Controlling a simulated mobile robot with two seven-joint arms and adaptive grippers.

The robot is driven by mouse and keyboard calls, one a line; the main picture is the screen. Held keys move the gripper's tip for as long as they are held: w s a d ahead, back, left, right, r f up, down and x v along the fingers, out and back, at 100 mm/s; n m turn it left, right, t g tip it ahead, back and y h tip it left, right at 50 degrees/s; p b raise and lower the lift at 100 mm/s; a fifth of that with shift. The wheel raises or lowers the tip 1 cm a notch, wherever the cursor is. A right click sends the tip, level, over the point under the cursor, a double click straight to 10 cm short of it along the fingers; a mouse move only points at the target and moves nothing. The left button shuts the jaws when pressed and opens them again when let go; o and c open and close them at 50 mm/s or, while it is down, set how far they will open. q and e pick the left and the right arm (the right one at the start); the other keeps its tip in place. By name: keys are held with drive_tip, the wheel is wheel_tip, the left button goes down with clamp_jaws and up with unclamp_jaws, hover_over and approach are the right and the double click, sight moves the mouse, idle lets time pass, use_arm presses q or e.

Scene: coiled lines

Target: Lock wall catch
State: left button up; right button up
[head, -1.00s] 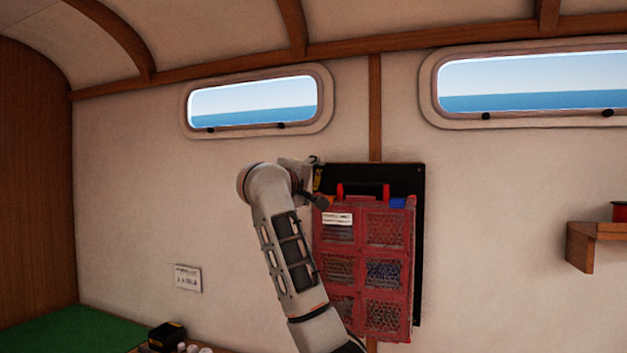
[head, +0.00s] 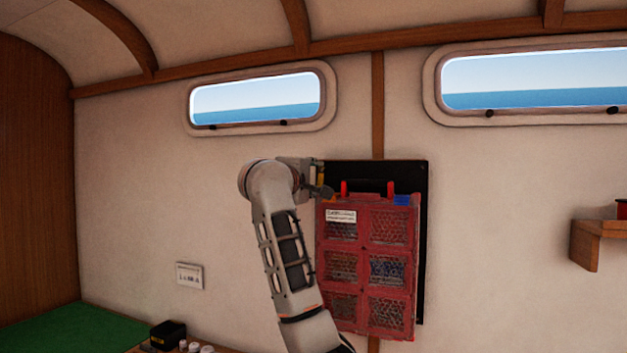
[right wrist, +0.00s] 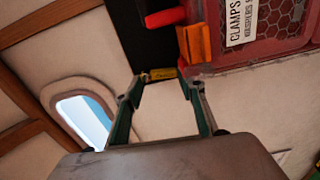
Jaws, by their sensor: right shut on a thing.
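A red case (head: 366,248) with mesh-windowed compartments hangs against a black backboard (head: 424,240) on the wall. In the head view my right gripper (head: 322,186) is at the case's upper left corner. In the right wrist view its two green-padded fingers (right wrist: 162,76) close on a small yellow and dark piece, which looks like the wall catch (right wrist: 163,74). An orange tab (right wrist: 196,45) sits right beside it on the case's edge. In the head view the catch is mostly hidden by the gripper. My left gripper is out of view.
A blue tab (head: 403,200) is at the case's upper right. A wooden shelf (head: 590,240) juts out at the right. A black box (head: 168,335) stands low at the left.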

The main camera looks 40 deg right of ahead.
drive_tip(key=shift+s+d+f, duration=0.1)
drive_tip(key=shift+d+f, duration=0.15)
drive_tip(key=shift+f, duration=0.1)
idle(0.6)
drive_tip(key=o, duration=1.1)
drive_tip(key=shift+s+r, duration=0.1)
drive_tip(key=shift+r, duration=0.15)
drive_tip(key=shift+s+a, duration=0.1)
drive_tip(key=shift+a, duration=0.35)
drive_tip(key=v, duration=0.7)
drive_tip(key=shift+a, duration=0.25)
